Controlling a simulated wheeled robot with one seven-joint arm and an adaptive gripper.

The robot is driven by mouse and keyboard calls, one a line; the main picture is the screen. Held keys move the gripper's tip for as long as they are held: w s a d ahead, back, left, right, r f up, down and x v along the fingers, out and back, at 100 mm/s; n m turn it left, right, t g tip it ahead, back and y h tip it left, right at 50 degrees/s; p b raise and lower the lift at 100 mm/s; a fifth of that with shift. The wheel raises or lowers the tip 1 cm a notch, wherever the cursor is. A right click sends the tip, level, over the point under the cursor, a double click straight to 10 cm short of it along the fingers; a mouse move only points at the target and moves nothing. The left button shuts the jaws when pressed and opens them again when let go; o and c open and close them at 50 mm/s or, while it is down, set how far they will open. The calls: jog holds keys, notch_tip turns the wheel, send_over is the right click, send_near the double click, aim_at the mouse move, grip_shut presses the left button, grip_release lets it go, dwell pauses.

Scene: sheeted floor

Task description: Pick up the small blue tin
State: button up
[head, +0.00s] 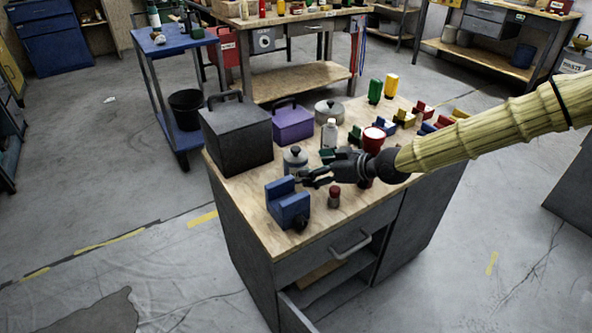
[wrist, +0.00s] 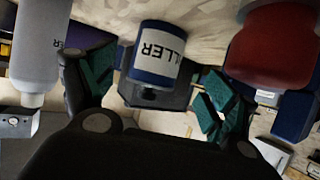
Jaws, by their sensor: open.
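In the wrist view a small tin (wrist: 158,52), blue with a white label ending in "LLER", lies between the two fingers of my gripper (wrist: 155,92). The fingers are open, with green pads, one on each side of it, and gaps show at both sides. In the head view my gripper (head: 312,178) is over the cabinet top, pointing left; I cannot single out the tin there with certainty.
A grey bottle (wrist: 38,45) is left of the fingers and a red container (wrist: 272,45) right, both close.

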aim_at(295, 165)
jog(key=shift+x, duration=3.9)
jog(key=shift+w+r, duration=0.2)
jog(key=shift+r, duration=0.05)
jog(key=c, duration=1.4)
